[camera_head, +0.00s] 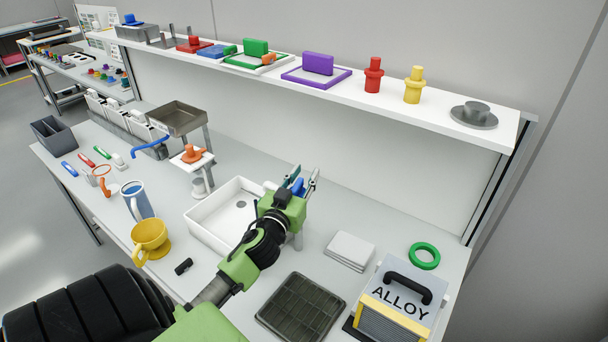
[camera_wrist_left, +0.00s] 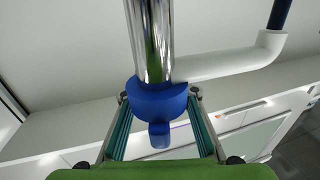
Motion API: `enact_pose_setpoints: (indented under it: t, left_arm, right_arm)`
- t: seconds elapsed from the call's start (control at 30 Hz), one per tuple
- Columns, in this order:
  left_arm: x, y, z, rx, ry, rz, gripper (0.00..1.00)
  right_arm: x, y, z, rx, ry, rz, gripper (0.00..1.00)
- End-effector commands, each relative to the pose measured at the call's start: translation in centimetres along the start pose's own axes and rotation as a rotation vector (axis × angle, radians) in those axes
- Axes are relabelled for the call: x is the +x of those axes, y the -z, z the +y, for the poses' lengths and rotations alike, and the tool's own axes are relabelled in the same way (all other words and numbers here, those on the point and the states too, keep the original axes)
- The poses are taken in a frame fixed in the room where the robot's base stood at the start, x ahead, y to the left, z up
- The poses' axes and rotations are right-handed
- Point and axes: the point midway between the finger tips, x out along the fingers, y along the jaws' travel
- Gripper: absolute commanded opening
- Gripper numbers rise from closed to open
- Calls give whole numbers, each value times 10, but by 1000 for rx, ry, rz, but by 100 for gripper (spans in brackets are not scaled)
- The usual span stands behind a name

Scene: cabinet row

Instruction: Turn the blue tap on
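The blue tap handle (camera_wrist_left: 158,112) shows in the left wrist view as a round blue collar with a short lever, below a shiny metal column. A white pipe runs off to the right behind it. In the head view a small blue part of the tap (camera_head: 298,187) shows between my left gripper's fingers, and the rest is largely hidden. My left gripper (camera_head: 303,177) is open at the tap. In the wrist view its two teal-padded fingers (camera_wrist_left: 158,96) stand on either side of the handle, with a gap between each finger and the lever. My right gripper is not in view.
A white sink basin (camera_head: 212,231) lies left of my left gripper. A dark ribbed tray (camera_head: 300,308), white sheets (camera_head: 349,250), a green ring (camera_head: 424,256) and an ALLOY box (camera_head: 402,300) lie to the right. A shelf (camera_head: 440,112) runs behind, above the counter.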

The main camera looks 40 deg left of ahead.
Motion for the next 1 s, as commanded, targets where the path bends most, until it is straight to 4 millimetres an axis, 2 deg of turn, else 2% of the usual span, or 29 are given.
enact_pose_setpoints:
  t: [0.17, 0.27, 0.3, 0.67, 0.87, 1.0]
  left_arm:
    - [0, 0, 0, 0, 0, 0, 28]
    - [0, 0, 0, 0, 0, 0, 2]
    - [0, 0, 0, 0, 0, 0, 0]
    - [0, -1, -1, -5, 35, 1, 0]
    - [-1, -3, -6, -10, 139, 2, 0]
    - [-1, -5, -10, -12, 236, 3, 0]
  right_arm:
    - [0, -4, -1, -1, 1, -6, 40]
    - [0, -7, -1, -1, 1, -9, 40]
    - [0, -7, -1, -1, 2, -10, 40]
    - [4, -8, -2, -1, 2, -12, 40]
    - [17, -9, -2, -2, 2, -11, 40]
    - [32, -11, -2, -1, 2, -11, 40]
